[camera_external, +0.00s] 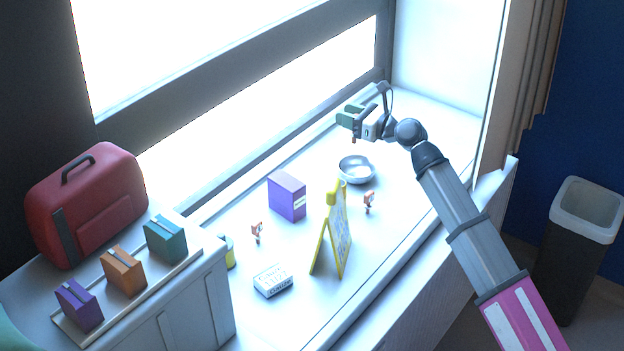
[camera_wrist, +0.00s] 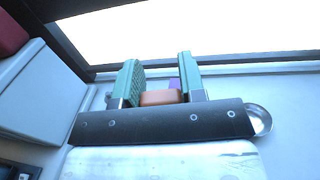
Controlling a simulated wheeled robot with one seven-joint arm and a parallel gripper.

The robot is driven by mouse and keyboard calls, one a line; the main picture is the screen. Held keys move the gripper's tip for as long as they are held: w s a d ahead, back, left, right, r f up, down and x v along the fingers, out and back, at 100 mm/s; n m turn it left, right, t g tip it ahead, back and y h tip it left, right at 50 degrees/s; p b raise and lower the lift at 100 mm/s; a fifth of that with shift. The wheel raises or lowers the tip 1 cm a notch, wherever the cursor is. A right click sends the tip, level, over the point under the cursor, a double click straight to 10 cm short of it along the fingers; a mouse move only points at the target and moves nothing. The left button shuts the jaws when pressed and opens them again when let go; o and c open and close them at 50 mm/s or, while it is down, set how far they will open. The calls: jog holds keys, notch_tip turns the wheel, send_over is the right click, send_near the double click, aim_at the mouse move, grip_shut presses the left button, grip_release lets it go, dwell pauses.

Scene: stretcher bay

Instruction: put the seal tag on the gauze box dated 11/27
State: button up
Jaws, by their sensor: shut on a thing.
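My gripper (camera_external: 352,128) is raised over the far end of the white counter, near the window. In the wrist view its green fingers (camera_wrist: 158,88) are shut on a small orange piece (camera_wrist: 157,97), which looks like the seal tag. Two similar small orange tags stand on the counter, one left (camera_external: 257,230) and one right (camera_external: 368,200) of the yellow stand. A white box with dark print (camera_external: 272,281) lies near the front; its date is too small to read surely. A purple box (camera_external: 286,196) with a pale label stands farther back and shows partly in the wrist view (camera_wrist: 173,84).
A metal bowl (camera_external: 356,171) sits between my gripper and the yellow stand (camera_external: 338,240). A side cabinet at left bears a red case (camera_external: 95,205) and a tray (camera_external: 190,262) with purple, orange and teal boxes. A bin (camera_external: 582,215) stands on the floor at right.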

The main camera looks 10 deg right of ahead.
jog(key=s+a+n+g+y, duration=0.3)
jog(key=s+a+n+g, duration=0.15)
jog(key=s+a, duration=2.25)
send_over(266, 275)
notch_tip(266, 275, down, 25)
jog(key=shift+m, duration=0.45)
jog(key=shift+f, duration=2)
jog(key=shift+f, duration=0.15)
jog(key=o, duration=0.9)
